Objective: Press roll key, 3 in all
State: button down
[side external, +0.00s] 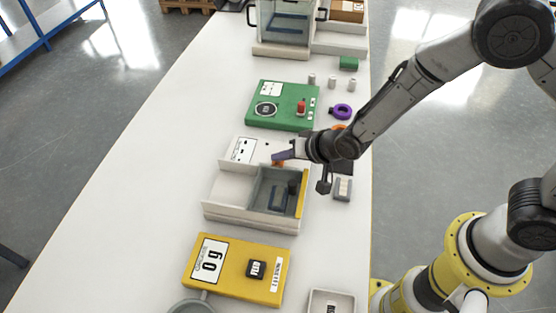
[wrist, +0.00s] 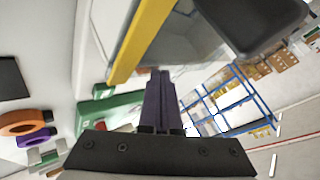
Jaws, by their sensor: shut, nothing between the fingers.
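The grey-white press unit (side external: 212,191) stands mid-bench, with a labelled back panel (side external: 243,149), an open compartment and a yellow front edge (side external: 303,193). The yellow edge also crosses the wrist view (wrist: 138,42). My gripper (side external: 276,158) has its purple fingers together and empty, over the right end of the panel. A small orange-red patch (side external: 279,164) shows just under the fingertips; I cannot tell whether it is the roll key or whether they touch it. No key marked roll is readable. In the wrist view my fingers (wrist: 160,75) are also closed together.
A yellow scale (side external: 228,284) with a black FEED key (side external: 256,269) stands nearer. A green box (side external: 268,91) with a red knob (side external: 301,106) stands beyond. Purple (side external: 342,111) and orange rings (wrist: 20,122) lie near the bench edge. The bench's left side is clear.

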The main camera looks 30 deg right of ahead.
jog(key=shift+r, duration=0.55)
jog(key=shift+r, duration=2.5)
dwell(0.6)
notch_tip(320, 180, up, 4)
jog(key=shift+f, duration=0.1)
dwell(0.5)
jog(key=shift+f, duration=4.4)
jog(key=shift+f, duration=0.1)
